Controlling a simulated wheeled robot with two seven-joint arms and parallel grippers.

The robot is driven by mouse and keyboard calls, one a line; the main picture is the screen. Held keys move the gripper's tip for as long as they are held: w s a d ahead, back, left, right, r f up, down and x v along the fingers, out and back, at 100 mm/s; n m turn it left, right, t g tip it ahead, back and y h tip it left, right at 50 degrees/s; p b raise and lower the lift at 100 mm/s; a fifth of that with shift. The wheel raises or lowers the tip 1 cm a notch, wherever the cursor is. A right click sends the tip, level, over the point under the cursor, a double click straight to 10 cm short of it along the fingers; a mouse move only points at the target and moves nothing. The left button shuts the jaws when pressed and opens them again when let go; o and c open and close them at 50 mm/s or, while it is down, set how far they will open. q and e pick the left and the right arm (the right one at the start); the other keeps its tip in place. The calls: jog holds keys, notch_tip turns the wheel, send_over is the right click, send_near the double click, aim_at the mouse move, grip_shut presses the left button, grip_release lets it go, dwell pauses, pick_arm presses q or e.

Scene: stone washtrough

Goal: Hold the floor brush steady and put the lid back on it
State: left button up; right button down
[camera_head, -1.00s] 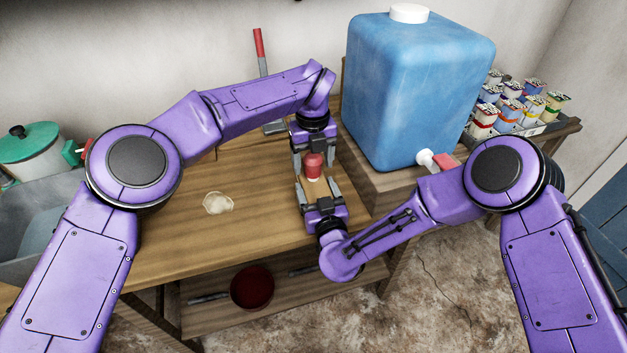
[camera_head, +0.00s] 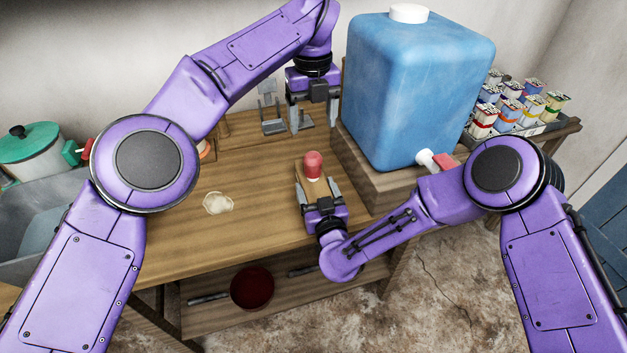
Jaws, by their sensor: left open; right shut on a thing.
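The item in my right gripper (camera_head: 318,189), taken to be the floor brush (camera_head: 314,188), is tan and stands upright over the wooden table. Its lower part is hidden between the jaws. My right gripper is shut on the tan body from the near side. My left gripper (camera_head: 312,118) is open and empty, pointing down, above and behind the red piece and apart from it.
A big blue water container (camera_head: 415,90) with a white spout stands close on the right. A pale round patch (camera_head: 218,203) lies on the table (camera_head: 245,235). A dark red bowl (camera_head: 252,287) is on the shelf below.

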pick_arm(q)
jog(key=shift+r, duration=0.15)
pick_arm(e)
grip_release()
pick_arm(q)
notch_tip(320, 180, down, 2)
jog(key=shift+f+b, duration=0.15)
jog(key=shift+b, duration=1)
pick_arm(e)
jog(key=v, duration=1)
jog(key=shift+s, duration=0.25)
pick_arm(q)
jog(key=shift+d, duration=0.1)
pick_arm(e)
jog(key=shift+d, duration=0.1)
